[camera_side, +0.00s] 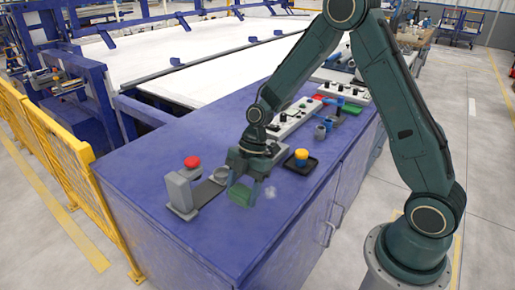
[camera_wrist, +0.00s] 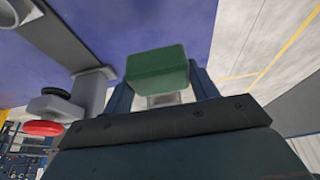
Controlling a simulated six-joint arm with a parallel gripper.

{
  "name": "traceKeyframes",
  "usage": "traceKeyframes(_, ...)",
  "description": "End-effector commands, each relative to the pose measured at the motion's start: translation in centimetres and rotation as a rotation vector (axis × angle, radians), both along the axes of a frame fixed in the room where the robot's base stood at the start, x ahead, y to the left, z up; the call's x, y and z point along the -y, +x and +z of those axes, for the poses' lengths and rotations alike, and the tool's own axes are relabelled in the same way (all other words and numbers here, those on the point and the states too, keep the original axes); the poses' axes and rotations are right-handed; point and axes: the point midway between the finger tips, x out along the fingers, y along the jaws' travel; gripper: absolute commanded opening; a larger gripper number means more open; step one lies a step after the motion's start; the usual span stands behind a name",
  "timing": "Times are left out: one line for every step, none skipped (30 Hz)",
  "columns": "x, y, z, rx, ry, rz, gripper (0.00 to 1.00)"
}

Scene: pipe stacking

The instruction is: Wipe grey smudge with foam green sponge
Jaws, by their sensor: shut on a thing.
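My gripper (camera_side: 242,178) is shut on the green sponge (camera_side: 240,194), low over the blue bench top (camera_side: 150,170). In the wrist view the sponge (camera_wrist: 157,69) sits between the two fingers. From the side view I cannot tell whether the sponge touches the bench or hangs just above it. The grey smudge (camera_side: 270,192) is a small pale patch on the bench, just right of the sponge and apart from it in the picture. The smudge cannot be made out in the wrist view.
A grey fixture with a red button (camera_side: 192,162) stands left of my gripper, with a grey ring beside it. A black tray with a yellow knob (camera_side: 301,155) lies to the right. Control panels stand behind. The front of the bench top is clear.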

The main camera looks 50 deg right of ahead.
Motion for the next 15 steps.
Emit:
traceKeyframes(0.7, 0.1, 0.0, 0.000, -0.001, -0.003, 0.37)
traceKeyframes(1.2, 0.1, 0.0, -0.001, -0.001, -0.005, 0.37)
traceKeyframes(1.8, 0.2, 0.0, -0.001, -0.001, -0.005, 0.37)
traceKeyframes(2.4, 0.2, 0.0, -0.001, -0.001, -0.005, 0.37)
traceKeyframes(2.9, 0.2, -0.1, 0.000, -0.001, -0.006, 0.37)
traceKeyframes(3.7, 0.2, -0.1, -0.001, -0.002, -0.006, 0.37)
traceKeyframes(4.3, 0.3, -0.1, -0.001, -0.002, -0.006, 0.37)
traceKeyframes(4.9, 0.3, -0.1, -0.001, -0.002, -0.006, 0.37)
traceKeyframes(5.7, 0.2, -0.1, 0.000, -0.001, -0.005, 0.37)
traceKeyframes(6.3, 0.2, -0.1, -0.001, -0.001, -0.006, 0.37)
traceKeyframes(6.8, 0.2, -0.1, -0.002, -0.001, -0.005, 0.37)
traceKeyframes(7.5, 0.1, -0.1, -0.002, -0.001, -0.005, 0.37)
traceKeyframes(8.0, 0.1, -0.1, -0.001, 0.000, -0.005, 0.37)
traceKeyframes(8.3, 0.1, -0.1, 0.000, 0.000, -0.003, 0.37)
traceKeyframes(8.8, 0.0, -0.1, -0.001, 0.000, -0.003, 0.37)
